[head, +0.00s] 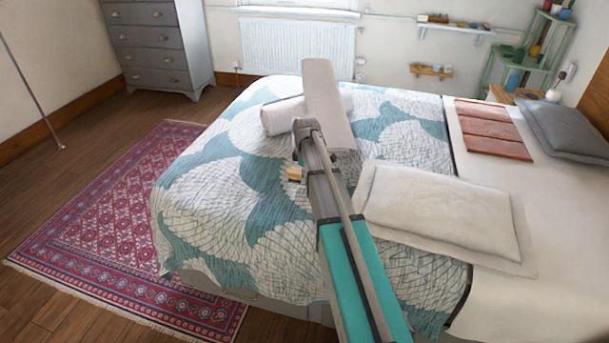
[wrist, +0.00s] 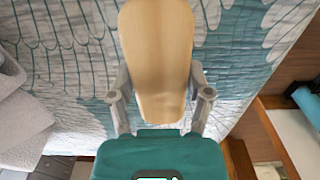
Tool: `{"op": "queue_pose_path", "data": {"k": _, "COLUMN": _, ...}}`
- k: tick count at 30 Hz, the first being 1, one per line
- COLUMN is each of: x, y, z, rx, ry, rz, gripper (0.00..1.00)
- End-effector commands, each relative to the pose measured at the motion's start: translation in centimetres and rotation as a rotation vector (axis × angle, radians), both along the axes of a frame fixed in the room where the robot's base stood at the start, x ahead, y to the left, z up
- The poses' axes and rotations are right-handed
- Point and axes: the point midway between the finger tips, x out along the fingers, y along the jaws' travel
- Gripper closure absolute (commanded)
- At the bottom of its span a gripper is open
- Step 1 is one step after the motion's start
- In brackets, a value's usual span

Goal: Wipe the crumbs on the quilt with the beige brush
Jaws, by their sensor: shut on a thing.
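The beige brush (wrist: 157,48) is between the two fingers of my gripper (wrist: 160,92) in the wrist view. Its smooth pale wooden back faces the camera, and its bristle side is hidden. In the head view, a small beige part of the brush (head: 294,173) shows beside my arm, over the middle of the bed. The quilt (head: 225,205) is teal and white with large scalloped shapes. It also shows behind the brush in the wrist view (wrist: 75,55). I cannot tell whether the brush touches the quilt. I cannot make out any crumbs; my arm hides part of the quilt.
A pale cushion (head: 440,210) lies right of my arm. Pale roll-like shapes (head: 328,85) are beyond the arm's end. A folded rust-coloured cloth (head: 490,130) and grey pillow (head: 570,130) lie at the far right. The quilt's left side is clear, with a red rug (head: 110,240) below.

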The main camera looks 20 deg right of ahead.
Motion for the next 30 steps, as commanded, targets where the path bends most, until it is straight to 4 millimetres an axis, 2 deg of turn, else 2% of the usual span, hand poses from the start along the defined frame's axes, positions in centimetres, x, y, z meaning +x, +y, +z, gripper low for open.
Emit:
{"op": "queue_pose_path", "data": {"k": 5, "x": 0.0, "y": 0.0, "z": 0.4, "rx": 0.0, "ry": 0.0, "rz": 0.0, "gripper": 0.8}}
{"op": "queue_pose_path", "data": {"k": 16, "x": 0.0, "y": 0.0, "z": 2.9, "rx": 0.0, "ry": 0.0, "rz": 0.0, "gripper": 0.8}}
{"op": "queue_pose_path", "data": {"k": 30, "x": 0.0, "y": 0.0, "z": 3.0, "rx": 0.0, "ry": 0.0, "rz": 0.0, "gripper": 0.8}}
